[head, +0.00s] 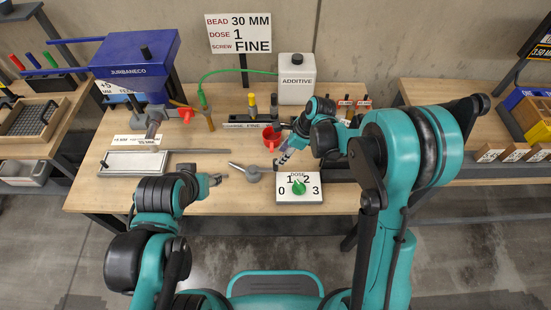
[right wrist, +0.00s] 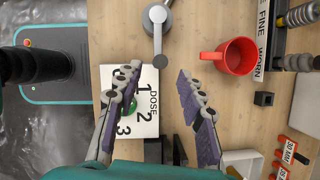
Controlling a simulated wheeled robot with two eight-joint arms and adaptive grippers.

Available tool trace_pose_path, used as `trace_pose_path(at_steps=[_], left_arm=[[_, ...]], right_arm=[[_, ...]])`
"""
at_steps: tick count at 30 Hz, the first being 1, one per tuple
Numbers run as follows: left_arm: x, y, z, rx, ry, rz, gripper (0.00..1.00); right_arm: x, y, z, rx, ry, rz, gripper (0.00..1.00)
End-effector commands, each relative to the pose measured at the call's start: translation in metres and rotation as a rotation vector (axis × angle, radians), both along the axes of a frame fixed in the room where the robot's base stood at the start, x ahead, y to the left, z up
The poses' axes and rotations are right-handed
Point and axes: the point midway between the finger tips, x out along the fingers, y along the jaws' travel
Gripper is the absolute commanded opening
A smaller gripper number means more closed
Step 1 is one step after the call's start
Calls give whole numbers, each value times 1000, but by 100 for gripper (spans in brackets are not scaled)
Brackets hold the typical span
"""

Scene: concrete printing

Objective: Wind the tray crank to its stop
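A grey crank (head: 252,175) with a round hub and a short arm lies on the table, left of the dose board. It also shows at the top of the right wrist view (right wrist: 159,38), its arm pointing down between my fingertips. A pale tray (head: 133,163) sits at the table's left, with a rod running right from it. My right gripper (head: 281,160) is open and empty, its fingers apart, right of the crank and above the table. My left gripper (head: 223,179) is just left of the crank, apart from it; its fingers are too small to read.
The white dose board (head: 313,192) with a green knob (head: 299,187) stands close to the right of the crank. A red cup (head: 271,141) is just behind. A blue hopper machine (head: 140,65) stands back left, a white additive bottle (head: 297,83) at the back.

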Motion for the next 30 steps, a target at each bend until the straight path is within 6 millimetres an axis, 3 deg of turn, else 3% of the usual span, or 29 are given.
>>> trace_pose_path(at_steps=[6, 12, 23, 27, 28, 30], left_arm=[[0, 0, -15, 0, 0, 0, 46], [0, 0, -23, 0, 0, 0, 46], [0, 0, -23, 0, 0, 0, 46], [0, 0, -23, 0, 0, 0, 46], [0, 0, -23, 0, 0, 0, 46], [0, 0, -23, 0, 0, 0, 46]], right_arm=[[3, 14, -37, 0, -2, 3, 39], [5, 23, -59, -1, -3, 3, 39], [5, 26, -64, -1, -3, 3, 39], [5, 26, -64, -1, -3, 3, 5], [5, 26, -64, -1, -3, 3, 0], [5, 26, -64, -1, -3, 3, 0]])
